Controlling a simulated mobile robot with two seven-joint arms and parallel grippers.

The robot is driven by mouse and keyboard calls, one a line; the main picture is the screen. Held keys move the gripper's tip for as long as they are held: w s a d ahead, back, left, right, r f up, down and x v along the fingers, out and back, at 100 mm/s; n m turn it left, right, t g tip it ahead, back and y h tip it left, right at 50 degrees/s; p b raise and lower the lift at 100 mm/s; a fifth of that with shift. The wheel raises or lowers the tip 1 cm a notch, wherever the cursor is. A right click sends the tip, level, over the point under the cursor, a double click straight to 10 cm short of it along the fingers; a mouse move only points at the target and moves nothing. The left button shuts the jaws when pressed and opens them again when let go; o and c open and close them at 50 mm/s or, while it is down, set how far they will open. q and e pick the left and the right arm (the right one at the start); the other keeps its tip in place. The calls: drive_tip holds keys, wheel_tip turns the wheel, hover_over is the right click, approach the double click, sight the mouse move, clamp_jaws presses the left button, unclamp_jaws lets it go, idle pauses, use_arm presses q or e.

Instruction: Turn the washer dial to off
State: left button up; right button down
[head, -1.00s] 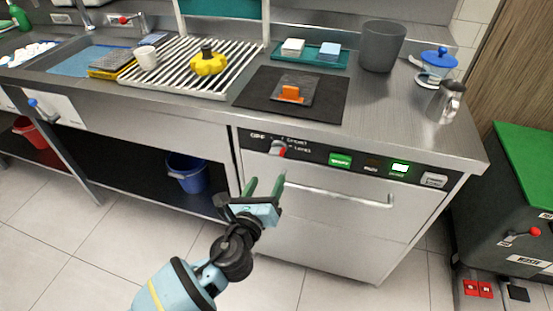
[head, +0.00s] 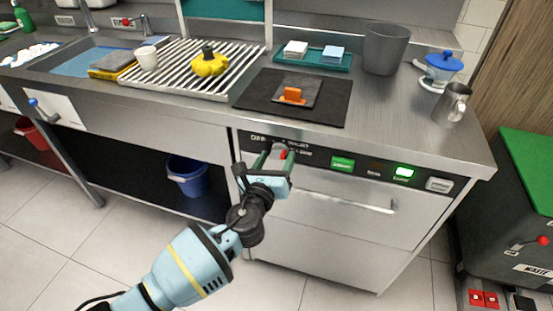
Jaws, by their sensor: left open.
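The washer (head: 345,225) is a steel under-counter unit with a dark control panel. Its dial (head: 283,154), with a red mark, sits at the panel's left end beside printed labels, the leftmost reading OFF. My left gripper (head: 276,156) is at the dial, its green fingers open and reaching to the panel on either side of it. The fingers partly hide the dial, so I cannot tell whether they touch it. My right gripper is not in view.
Right of the dial are a green lit button (head: 342,164) and a green light (head: 404,173). A long handle (head: 345,201) crosses the door below. The steel counter (head: 400,120) overhangs the panel. A blue bucket (head: 187,177) stands left, under the counter.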

use_arm(q)
drive_tip(key=shift+w+d, duration=0.15)
drive_tip(key=shift+w, duration=0.25)
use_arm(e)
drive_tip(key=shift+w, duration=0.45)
use_arm(q)
drive_tip(key=c, duration=1)
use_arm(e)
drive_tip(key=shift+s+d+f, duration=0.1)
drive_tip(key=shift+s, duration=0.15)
